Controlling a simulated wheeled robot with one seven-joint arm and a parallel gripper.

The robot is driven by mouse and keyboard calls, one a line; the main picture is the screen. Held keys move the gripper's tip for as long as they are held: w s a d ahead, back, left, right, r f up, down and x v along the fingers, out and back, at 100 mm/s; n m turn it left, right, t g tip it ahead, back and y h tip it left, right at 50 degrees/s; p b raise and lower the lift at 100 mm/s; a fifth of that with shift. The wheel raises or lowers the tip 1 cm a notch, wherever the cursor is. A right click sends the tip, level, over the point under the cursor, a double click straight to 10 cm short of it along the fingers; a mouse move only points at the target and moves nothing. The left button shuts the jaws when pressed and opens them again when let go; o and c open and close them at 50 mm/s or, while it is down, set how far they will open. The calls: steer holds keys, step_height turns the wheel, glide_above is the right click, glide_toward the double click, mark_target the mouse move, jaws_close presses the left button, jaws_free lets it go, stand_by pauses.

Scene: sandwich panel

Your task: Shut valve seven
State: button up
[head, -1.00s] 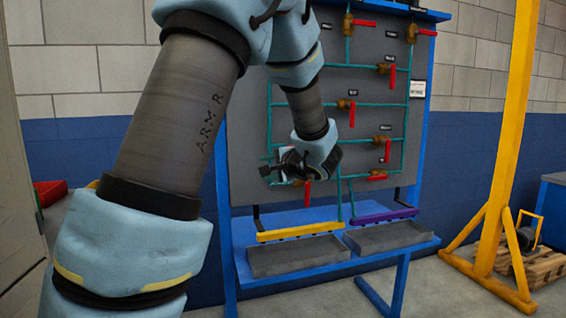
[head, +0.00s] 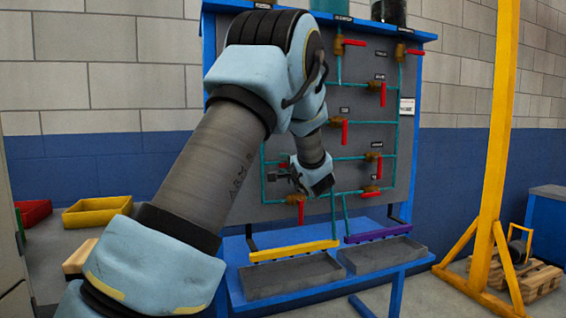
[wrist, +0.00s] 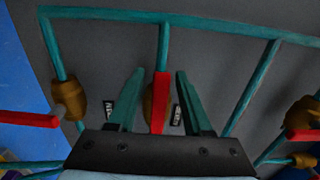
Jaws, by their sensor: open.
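The grey panel (head: 230,120) carries teal pipes and several brass valves with red handles. My gripper (head: 277,176) is at the panel's lower left, by a valve with a red handle hanging down (head: 300,211). In the wrist view my gripper (wrist: 160,80) is open, with its two fingers on either side of a red handle (wrist: 160,100). That handle lies in line with its pipe, on a brass valve body (wrist: 148,103). Contact cannot be told. Black labels (wrist: 175,118) beside it are partly hidden and unreadable, so I cannot tell which valve is seven.
Other red handles sit close by on the left (wrist: 28,119) and right (wrist: 303,135). Below the panel are a yellow bar (head: 294,250), a purple bar (head: 378,232) and grey trays (head: 290,277). A yellow post frame (head: 495,130) stands at the right.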

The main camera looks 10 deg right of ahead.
steer(key=shift+w+a, duration=0.1)
steer(key=shift+w, duration=0.4)
jaws_close()
stand_by(1.2)
